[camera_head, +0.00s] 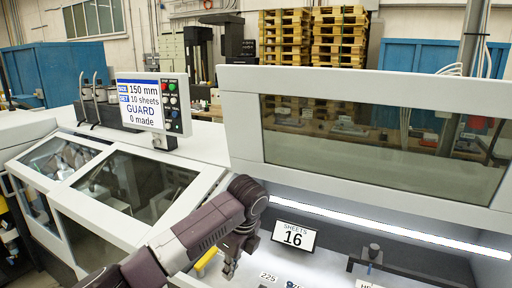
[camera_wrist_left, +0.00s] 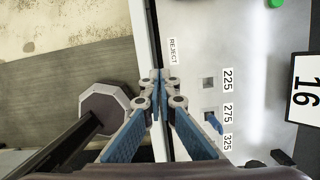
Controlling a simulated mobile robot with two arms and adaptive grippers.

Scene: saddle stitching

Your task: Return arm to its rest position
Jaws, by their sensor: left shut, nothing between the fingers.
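My left gripper (camera_head: 230,268) hangs from my dark arm over the front of the open machine bay, left of the "SHEETS 16" sign (camera_head: 294,236). In the left wrist view its fingers (camera_wrist_left: 160,78) are closed together and empty. They point at the edge of a pale panel (camera_wrist_left: 200,50) with a "REJECT" label and the marks 225, 275 and 325. A small blue peg (camera_wrist_left: 214,123) stands beside the 275 mark, apart from the fingers. My right gripper is not in view.
A control screen (camera_head: 139,103) reads 150 mm, 10 sheets, GUARD, 0 made. A raised windowed guard (camera_head: 375,80) spans the bay's top. A dark post fixture (camera_head: 373,255) stands right of the sign. Stacked pallets (camera_head: 313,38) are behind.

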